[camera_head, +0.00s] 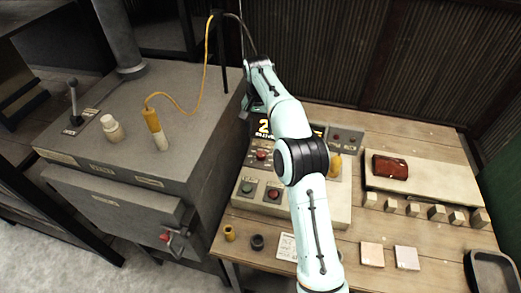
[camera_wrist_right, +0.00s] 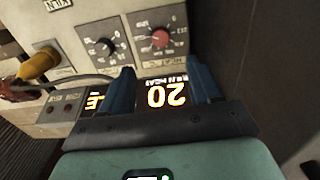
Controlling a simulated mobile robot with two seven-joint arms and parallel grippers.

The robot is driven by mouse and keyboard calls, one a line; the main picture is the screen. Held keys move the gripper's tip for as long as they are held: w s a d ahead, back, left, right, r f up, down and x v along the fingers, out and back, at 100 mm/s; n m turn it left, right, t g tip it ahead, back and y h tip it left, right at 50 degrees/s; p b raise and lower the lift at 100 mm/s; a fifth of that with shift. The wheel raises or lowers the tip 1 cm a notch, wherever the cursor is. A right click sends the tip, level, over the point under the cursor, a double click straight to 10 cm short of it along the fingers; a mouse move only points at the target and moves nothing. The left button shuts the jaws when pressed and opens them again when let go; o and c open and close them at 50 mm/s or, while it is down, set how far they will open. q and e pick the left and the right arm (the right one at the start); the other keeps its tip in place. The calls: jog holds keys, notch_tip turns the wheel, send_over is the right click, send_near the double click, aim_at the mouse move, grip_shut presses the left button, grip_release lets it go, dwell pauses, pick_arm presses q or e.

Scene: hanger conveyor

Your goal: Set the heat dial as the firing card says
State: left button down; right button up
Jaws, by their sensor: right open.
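The heat dial (camera_wrist_right: 160,38) has a red knob with a marked scale and a HEAT label, upside down in the right wrist view. A black-knobbed dial (camera_wrist_right: 100,47) sits beside it on the same pale panel. My right gripper (camera_wrist_right: 163,85) is open and empty; its blue fingers are apart, over the display (camera_wrist_right: 165,95), which reads 20. The dial lies beyond the fingertips, apart from them. In the head view my right arm covers much of the control box (camera_head: 338,213). A white card (camera_head: 287,246) lies on the table; its print is too small to read.
A grey kiln (camera_head: 150,100) stands left, with a yellow-handled probe (camera_head: 155,128) and cable on top. The wooden table (camera_head: 215,245) also holds small pale blocks (camera_head: 391,205), a reddish-brown piece (camera_head: 390,167), two tiles (camera_head: 372,254) and a dark tray (camera_head: 492,270).

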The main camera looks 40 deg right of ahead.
aim_at(260, 154)
jog(key=f+n+b, duration=0.1)
jog(key=f+n, duration=0.4)
jog(key=f+n+b, duration=0.2)
jog(key=f+n, duration=0.3)
jog(key=f, duration=0.1)
jog(key=shift+d+f, duration=0.2)
jog(key=shift+f, duration=0.1)
jog(key=shift+w+f, duration=0.1)
jog(key=shift+f, duration=0.5)
pick_arm(q)
jog(key=s+f, duration=0.4)
jog(key=shift+s+f+g, duration=0.3)
jog(key=shift+s+f, duration=0.1)
